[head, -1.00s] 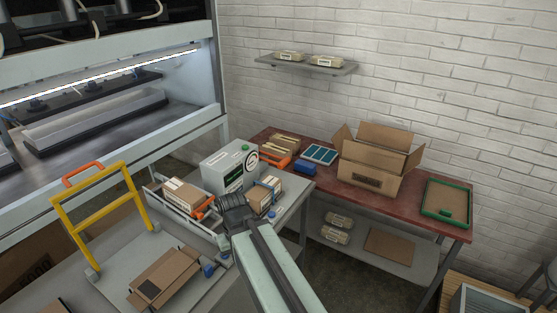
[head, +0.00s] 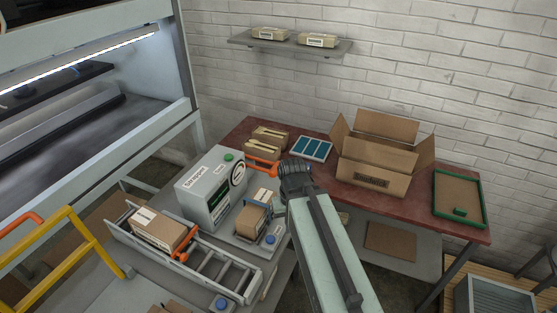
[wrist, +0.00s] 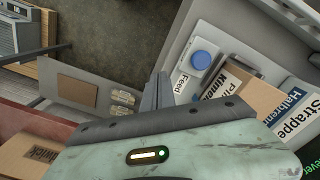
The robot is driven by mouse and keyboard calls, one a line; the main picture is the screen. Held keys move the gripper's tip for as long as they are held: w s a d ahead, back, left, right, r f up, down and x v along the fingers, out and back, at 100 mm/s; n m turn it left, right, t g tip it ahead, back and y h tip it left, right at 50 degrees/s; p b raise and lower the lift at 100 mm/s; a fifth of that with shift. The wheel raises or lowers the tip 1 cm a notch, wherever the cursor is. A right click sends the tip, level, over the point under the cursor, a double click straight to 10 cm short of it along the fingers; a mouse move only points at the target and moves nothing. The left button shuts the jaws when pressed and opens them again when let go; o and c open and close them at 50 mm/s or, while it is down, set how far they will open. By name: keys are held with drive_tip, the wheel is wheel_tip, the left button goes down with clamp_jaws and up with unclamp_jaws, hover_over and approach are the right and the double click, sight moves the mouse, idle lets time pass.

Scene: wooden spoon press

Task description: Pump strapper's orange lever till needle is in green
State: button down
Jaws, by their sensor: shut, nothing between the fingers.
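The strapper (head: 205,200) is a pale grey box with a green knob on top and a round dial (head: 238,176) on its side. The needle is too small to read. An orange bar (head: 262,162) shows just behind the strapper's right side; I cannot tell whether it is joined to it. Another orange part (head: 183,247) sits by the carton on the roller track. My gripper (head: 297,172) is shut and empty, right of the strapper and apart from it. In the wrist view its shut fingers (wrist: 157,92) point at the bench edge.
A strapped carton (head: 253,218) and a blue button (head: 270,239) stand in front of the strapper; the button also shows in the wrist view (wrist: 201,60). A red table (head: 400,205) behind holds an open box (head: 378,158) and a green-rimmed tray (head: 460,213). A yellow frame (head: 75,240) stands left.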

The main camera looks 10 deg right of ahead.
drive_tip(key=g+p, duration=0.1)
drive_tip(key=p, duration=1.3)
approach(275, 165)
drive_tip(key=shift+d+r, duration=0.15)
drive_tip(key=shift+r, duration=0.15)
drive_tip(key=shift+f, duration=0.1)
drive_tip(key=f+b, duration=0.7)
drive_tip(key=shift+s, duration=0.35)
drive_tip(key=shift+r, duration=0.15)
